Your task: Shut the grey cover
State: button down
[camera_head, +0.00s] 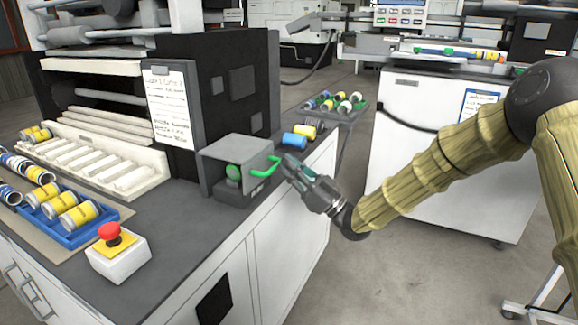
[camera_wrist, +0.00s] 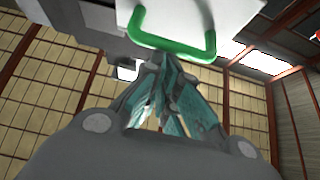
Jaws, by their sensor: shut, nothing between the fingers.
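The grey cover (camera_head: 238,149) is on a small box on the dark counter. It stands raised, sticking out over a green button (camera_head: 233,172) that shows below it. A green handle (camera_head: 262,167) is on the cover's front edge. My gripper (camera_head: 287,164) is shut and empty, its fingertips close to the handle's right end. In the wrist view the green handle (camera_wrist: 172,44) crosses just above my fingertips (camera_wrist: 168,62), with the pale cover (camera_wrist: 185,18) behind it. I cannot tell whether the fingertips touch the handle.
A red emergency button (camera_head: 110,233) on a white box stands at the front left. A blue tray (camera_head: 62,222) of yellow cans is beside it. A blue can (camera_head: 294,140) and a yellow can lie behind the cover. The dark machine housing rises behind the box.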

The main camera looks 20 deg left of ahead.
jog(key=s+d+f+m+t+h+b, duration=0.1)
jog(key=d+f+m+t+h, duration=0.3)
jog(key=f, duration=0.7)
jog(key=s+d+f+m+t+h+b, duration=0.1)
jog(key=d+f+m+h+b, duration=0.3)
jog(key=f, duration=0.7)
jog(key=s+d+f+m+t+h+p, duration=0.1)
jog(key=d+f+t+h, duration=0.1)
jog(key=d+f, duration=0.65)
jog(key=s+d+f+m+g+h, duration=0.15)
jog(key=s+d+f+h, duration=0.35)
jog(key=f, duration=0.5)
jog(key=s+d+f+m+g+h, duration=0.1)
jog(key=s+d+f+m+h, duration=0.2)
jog(key=s+f, duration=0.45)
jog(key=s+d+f+m+g+h, duration=0.1)
jog(key=s+d+f+g+h, duration=0.2)
jog(key=s+d, duration=0.45)
jog(key=s+d+f+m+g+h, duration=0.15)
jog(key=s+d+f, duration=0.3)
jog(key=s, duration=0.65)
jog(key=s+d+f+g+h, duration=0.1)
jog(key=s+d+f+g, duration=0.2)
jog(key=s+d, duration=0.5)
notch_tip(320, 180, up, 19)
jog(key=s+p, duration=0.2)
jog(key=p, duration=1.7)
jog(key=shift+s+a+f+m+g, duration=0.2)
jog(key=shift+a+m+g, duration=0.1)
jog(key=shift+g, duration=0.1)
